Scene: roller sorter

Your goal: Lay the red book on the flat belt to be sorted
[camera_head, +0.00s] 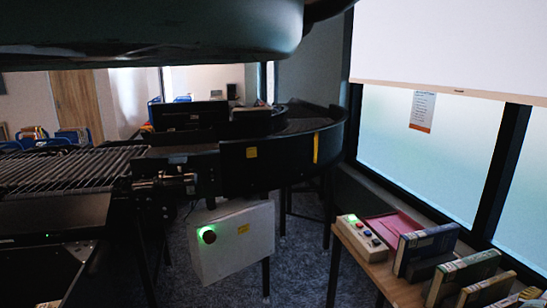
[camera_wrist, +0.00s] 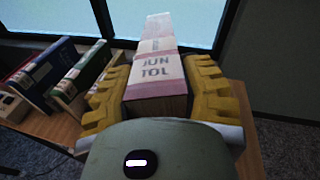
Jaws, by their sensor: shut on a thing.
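In the wrist view, my gripper (camera_wrist: 160,64) has its yellow ridged fingers closed on both sides of a book (camera_wrist: 158,92). The book's spine looks pinkish red, with a pale label reading "JUN TOL", and it points away from my palm. Neither the gripper nor this book can be made out in the head view. In the head view, a dark conveyor (camera_head: 270,165) curves around at the middle. A roller section (camera_head: 65,168) lies at the left, with a flat black surface (camera_head: 50,215) in front of it. I cannot tell which surface is the flat belt.
A wooden table (camera_head: 400,290) at the right holds several upright books (camera_head: 425,248), a button box (camera_head: 362,238) and a flat red item (camera_head: 393,226). Windows (camera_head: 430,160) line the right.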

